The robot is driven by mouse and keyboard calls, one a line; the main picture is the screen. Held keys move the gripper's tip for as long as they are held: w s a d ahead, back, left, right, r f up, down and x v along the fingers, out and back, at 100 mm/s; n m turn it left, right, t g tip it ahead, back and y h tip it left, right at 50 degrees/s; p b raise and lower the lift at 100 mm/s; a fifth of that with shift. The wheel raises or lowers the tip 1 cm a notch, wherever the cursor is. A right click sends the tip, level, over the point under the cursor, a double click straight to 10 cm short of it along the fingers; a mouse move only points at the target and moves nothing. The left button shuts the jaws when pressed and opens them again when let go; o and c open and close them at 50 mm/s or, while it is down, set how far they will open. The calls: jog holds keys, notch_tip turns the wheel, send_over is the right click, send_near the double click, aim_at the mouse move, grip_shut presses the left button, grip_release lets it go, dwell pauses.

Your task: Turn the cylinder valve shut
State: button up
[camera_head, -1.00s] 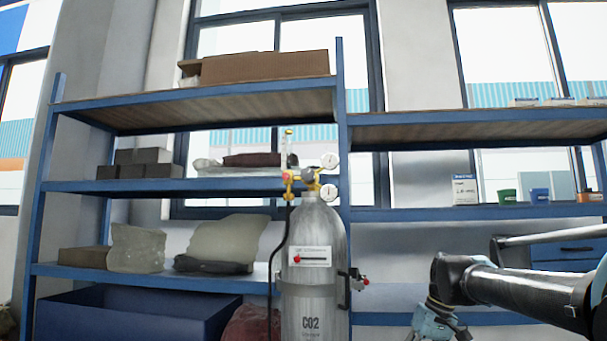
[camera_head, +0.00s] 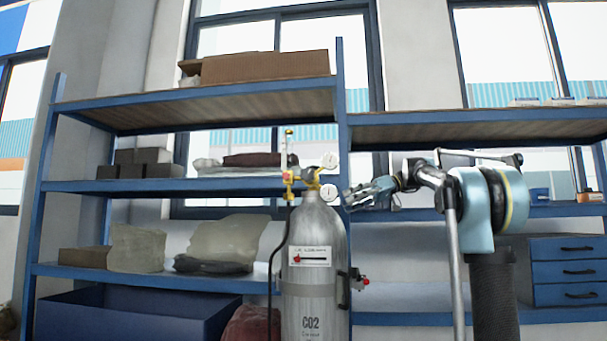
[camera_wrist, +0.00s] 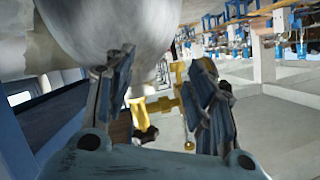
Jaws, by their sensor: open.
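A grey CO2 cylinder (camera_head: 315,255) stands upright in front of the shelves, with a brass valve and regulator (camera_head: 309,178) on top and two round gauges (camera_head: 329,161) at its right. The dark round part at the valve's middle may be its handwheel. My gripper (camera_head: 351,196) is open and empty just right of the valve, at about the height of the cylinder's top. In the wrist view the cylinder's grey body (camera_wrist: 115,25) fills the top left. Brass fittings (camera_wrist: 150,107) show between the spread fingers (camera_wrist: 165,75). I cannot tell whether they touch.
Blue-framed shelves (camera_head: 200,188) stand behind, with boxes and bags. A black hose (camera_head: 272,255) hangs left of the cylinder. A bracket with a red knob (camera_head: 363,282) sticks out at its right side. A blue drawer unit (camera_head: 567,270) is at the right.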

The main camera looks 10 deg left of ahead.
aim_at(314, 169)
jog(key=w+a+r+n+g+y, duration=0.1)
jog(key=w+r+n+g+y, duration=0.2)
jog(key=w+r+n, duration=0.65)
jog(key=s+a+m, duration=0.1)
jog(key=s+a, duration=0.1)
jog(key=a, duration=0.3)
jog(key=s+a+r+m, duration=0.1)
jog(key=s+a, duration=0.2)
jog(key=a, duration=0.3)
jog(key=s+a+r+m, duration=0.1)
jog(key=s+a, duration=0.2)
jog(key=a, duration=0.2)
jog(key=shift+s+a+r, duration=0.2)
jog(key=shift+c, duration=0.2)
jog(key=c, duration=0.8)
